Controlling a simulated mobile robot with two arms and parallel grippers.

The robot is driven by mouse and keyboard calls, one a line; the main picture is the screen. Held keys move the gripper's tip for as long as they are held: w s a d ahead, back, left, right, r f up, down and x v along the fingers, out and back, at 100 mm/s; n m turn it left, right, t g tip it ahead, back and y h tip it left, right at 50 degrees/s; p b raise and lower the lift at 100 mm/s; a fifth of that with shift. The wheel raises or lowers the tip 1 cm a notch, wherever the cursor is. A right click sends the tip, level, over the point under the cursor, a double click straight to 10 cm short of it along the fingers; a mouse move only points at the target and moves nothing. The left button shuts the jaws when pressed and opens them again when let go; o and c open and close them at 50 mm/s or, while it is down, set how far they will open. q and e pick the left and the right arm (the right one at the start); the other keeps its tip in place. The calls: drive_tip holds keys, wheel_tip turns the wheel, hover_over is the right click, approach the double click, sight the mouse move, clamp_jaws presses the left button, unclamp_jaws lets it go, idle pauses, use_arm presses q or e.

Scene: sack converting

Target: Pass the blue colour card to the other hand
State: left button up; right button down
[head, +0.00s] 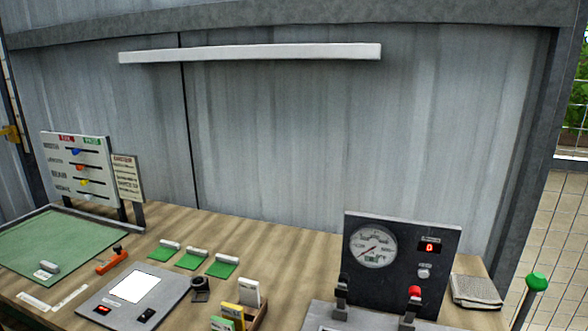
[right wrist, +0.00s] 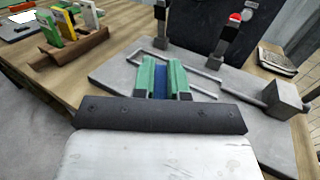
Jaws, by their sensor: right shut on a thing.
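The blue colour card (right wrist: 160,84) shows in the right wrist view as a narrow blue strip between the two green fingers of my right gripper (right wrist: 164,72). The gripper is shut on it, and the fingers hide most of the card. They are over or in front of the grey base plate of the gauge unit; I cannot tell how high. My right gripper does not show in the head view. My left gripper is in neither view.
A wooden rack (right wrist: 70,50) holds upright cards, including a yellow one (head: 231,311) and a white one (head: 250,291). The gauge panel (head: 396,283) stands at the right, with clamp posts before it. A scale (head: 170,298), green mat (head: 75,240) and small green pads (head: 192,262) lie left.

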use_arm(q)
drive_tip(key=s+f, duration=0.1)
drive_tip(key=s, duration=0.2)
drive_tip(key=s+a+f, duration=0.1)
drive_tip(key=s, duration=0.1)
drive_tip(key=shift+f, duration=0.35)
use_arm(e)
drive_tip(key=s+d+m+h, duration=0.1)
drive_tip(key=s, duration=0.1)
drive_tip(key=s+d+m+h, duration=0.1)
drive_tip(key=s+d, duration=0.1)
drive_tip(key=shift+s+d+h, duration=0.15)
drive_tip(key=shift+d+h, duration=0.15)
drive_tip(key=shift+h, duration=0.1)
